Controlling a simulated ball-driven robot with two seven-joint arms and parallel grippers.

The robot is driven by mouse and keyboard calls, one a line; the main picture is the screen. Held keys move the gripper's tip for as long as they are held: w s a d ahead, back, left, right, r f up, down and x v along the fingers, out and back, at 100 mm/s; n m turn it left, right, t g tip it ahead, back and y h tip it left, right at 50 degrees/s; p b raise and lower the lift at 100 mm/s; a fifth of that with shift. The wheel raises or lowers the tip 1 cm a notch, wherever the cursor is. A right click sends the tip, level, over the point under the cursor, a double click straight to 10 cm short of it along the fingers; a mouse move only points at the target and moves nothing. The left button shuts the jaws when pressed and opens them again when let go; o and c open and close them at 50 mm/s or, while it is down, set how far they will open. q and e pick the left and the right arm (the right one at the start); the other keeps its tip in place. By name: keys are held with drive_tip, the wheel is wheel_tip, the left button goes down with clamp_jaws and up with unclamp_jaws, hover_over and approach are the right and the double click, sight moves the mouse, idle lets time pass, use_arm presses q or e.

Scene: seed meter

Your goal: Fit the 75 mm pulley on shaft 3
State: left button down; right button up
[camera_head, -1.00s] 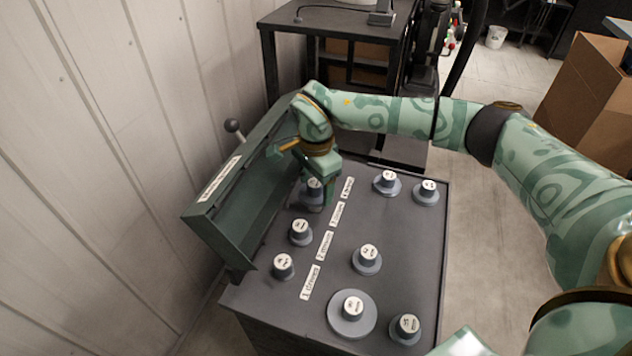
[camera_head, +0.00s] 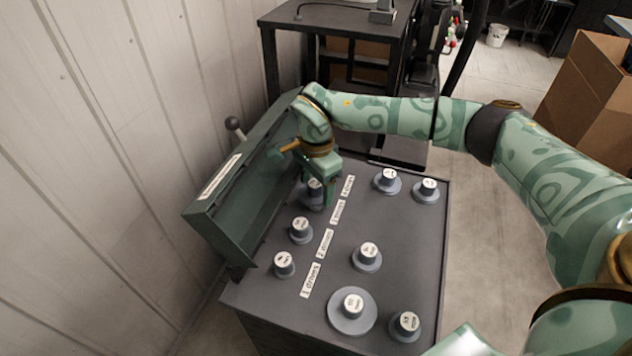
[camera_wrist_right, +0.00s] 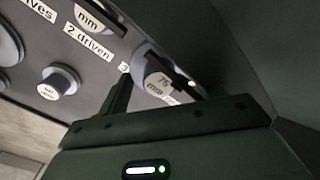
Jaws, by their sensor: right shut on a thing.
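The 75 mm pulley (camera_wrist_right: 155,77) shows in the right wrist view between my right gripper's fingers (camera_wrist_right: 160,92), with "75 mm" on its cap. The gripper is shut on it. In the head view my right gripper (camera_head: 319,192) points down over this pulley (camera_head: 312,187), at the far end of the left row on the deck. A label starting with "3" (camera_wrist_right: 124,67) lies beside it, partly hidden by a finger. Shaft 3 itself is not visible, and I cannot tell whether the pulley is seated. My left gripper is not in view.
Two pulleys (camera_head: 300,230) (camera_head: 284,264) stand nearer in the left row, beside labels 2 and 1. Several loose pulleys, including a wide one (camera_head: 352,312), stand on the right of the deck (camera_head: 400,230). An open green cover (camera_head: 225,215) borders the left side.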

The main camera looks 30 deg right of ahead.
drive_tip(key=shift+f+b, duration=0.5)
drive_tip(key=shift+f, duration=0.95)
idle(0.5)
drive_tip(key=o, duration=1.1)
drive_tip(key=shift+o, duration=0.2)
drive_tip(key=shift+r, duration=0.1)
wheel_tip(320, 180, up, 16)
drive_tip(key=p, duration=0.3)
drive_tip(key=shift+p, duration=0.4)
drive_tip(key=shift+r, duration=0.1)
